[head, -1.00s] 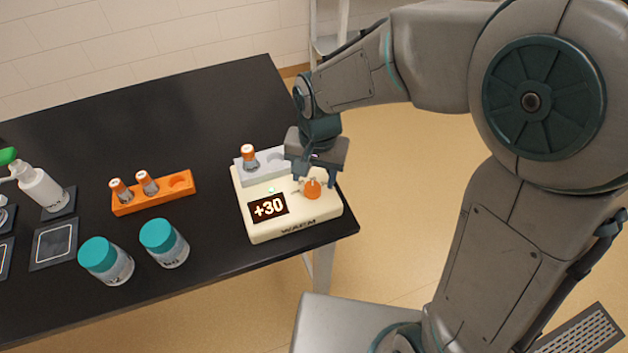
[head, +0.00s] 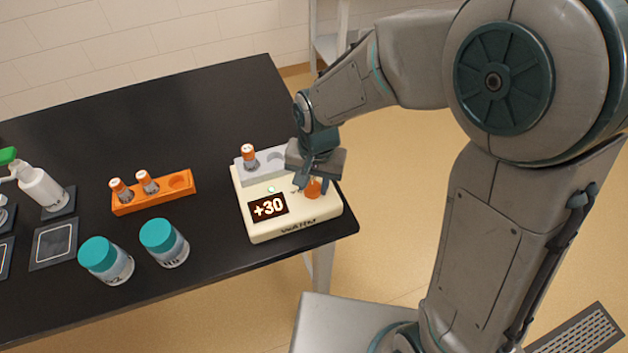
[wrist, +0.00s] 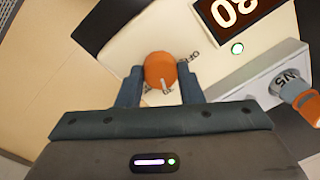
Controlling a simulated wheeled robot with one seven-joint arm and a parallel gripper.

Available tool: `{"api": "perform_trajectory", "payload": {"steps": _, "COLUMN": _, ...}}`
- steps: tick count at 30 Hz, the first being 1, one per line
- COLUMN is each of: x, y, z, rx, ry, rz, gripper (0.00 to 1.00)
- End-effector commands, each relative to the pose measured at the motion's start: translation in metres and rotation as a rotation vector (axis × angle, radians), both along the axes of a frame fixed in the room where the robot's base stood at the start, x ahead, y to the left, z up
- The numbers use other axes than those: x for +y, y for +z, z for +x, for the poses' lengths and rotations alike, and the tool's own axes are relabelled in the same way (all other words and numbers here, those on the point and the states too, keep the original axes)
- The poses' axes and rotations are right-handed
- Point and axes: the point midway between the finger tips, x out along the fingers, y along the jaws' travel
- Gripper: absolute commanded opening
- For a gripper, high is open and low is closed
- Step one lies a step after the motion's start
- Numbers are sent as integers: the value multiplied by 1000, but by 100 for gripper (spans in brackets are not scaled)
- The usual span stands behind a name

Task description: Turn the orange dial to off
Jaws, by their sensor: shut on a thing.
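The orange dial (head: 313,188) sits on the front right part of the cream warmer unit (head: 290,227), which is marked WARM. In the wrist view the dial (wrist: 160,71) lies between the two fingers of my gripper (wrist: 160,85), and the gripper is shut on it. The unit's display (head: 268,207) reads +30, and a small green light (head: 271,189) is lit.
A grey rack (head: 262,168) with an orange-capped vial (head: 249,156) stands at the back of the unit. To the left are an orange rack (head: 152,193) with two vials, two teal-lidded jars (head: 158,236) and a pump bottle (head: 38,186). The table's right edge is close to the unit.

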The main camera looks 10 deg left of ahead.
Motion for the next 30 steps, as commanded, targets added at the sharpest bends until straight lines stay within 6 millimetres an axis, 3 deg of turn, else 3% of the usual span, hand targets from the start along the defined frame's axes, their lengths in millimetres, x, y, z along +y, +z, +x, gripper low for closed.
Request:
{"api": "perform_trajectory", "payload": {"steps": 11, "x": 0, "y": 0, "z": 1, "rx": 0, "ry": 174, "rz": 1, "gripper": 11}}
{"api": "perform_trajectory", "payload": {"steps": 30, "x": 1, "y": 2, "z": 2, "rx": -3, "ry": 773, "rz": 2, "gripper": 11}}
